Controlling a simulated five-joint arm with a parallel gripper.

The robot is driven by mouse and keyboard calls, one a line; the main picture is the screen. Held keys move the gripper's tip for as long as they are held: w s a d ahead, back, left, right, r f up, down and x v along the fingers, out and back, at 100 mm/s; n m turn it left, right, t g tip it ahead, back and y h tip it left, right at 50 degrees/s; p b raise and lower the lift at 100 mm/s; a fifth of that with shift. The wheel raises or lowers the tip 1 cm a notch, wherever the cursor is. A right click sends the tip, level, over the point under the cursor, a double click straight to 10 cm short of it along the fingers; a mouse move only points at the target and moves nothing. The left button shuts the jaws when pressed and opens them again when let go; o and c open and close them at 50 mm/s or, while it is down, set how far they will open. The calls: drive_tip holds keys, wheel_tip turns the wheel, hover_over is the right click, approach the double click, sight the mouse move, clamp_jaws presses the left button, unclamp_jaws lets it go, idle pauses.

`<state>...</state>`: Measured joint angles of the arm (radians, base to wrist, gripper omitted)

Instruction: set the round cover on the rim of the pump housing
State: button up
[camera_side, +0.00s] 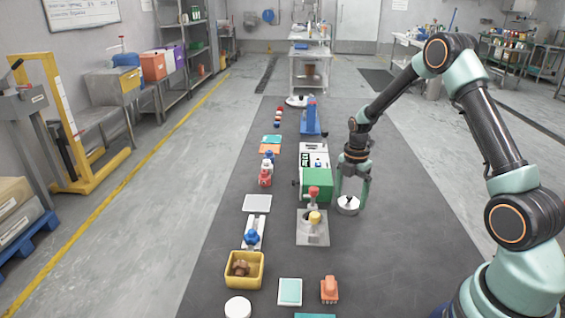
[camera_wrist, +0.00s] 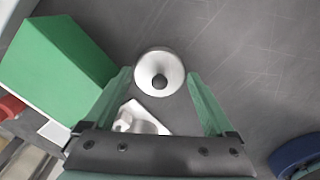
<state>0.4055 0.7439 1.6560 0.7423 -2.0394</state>
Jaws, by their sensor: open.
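The round cover is a pale disc with a small dark knob in its middle. It lies on the dark mat, right of the green box, in the side view (camera_side: 348,206), and shows whole in the wrist view (camera_wrist: 159,63). My gripper (camera_side: 352,193) points down over the cover, open, with nothing held. In the wrist view its two green fingertips (camera_wrist: 160,76) are on either side of the cover's near part; I cannot tell their exact height above it. A grey metal piece (camera_side: 312,236) with red and yellow knobs stands nearer the side camera. I cannot tell for sure whether it is the pump housing.
The green box (camera_side: 317,186) stands close left of my gripper and also fills the wrist view's left side (camera_wrist: 58,65). A yellow bin (camera_side: 244,271) stands at the front left. The mat (camera_side: 405,235) is clear to the right.

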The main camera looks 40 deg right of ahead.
drive_tip(key=shift+f, duration=0.5)
drive_tip(key=c, duration=1.2)
drive_tip(key=shift+r, duration=0.15)
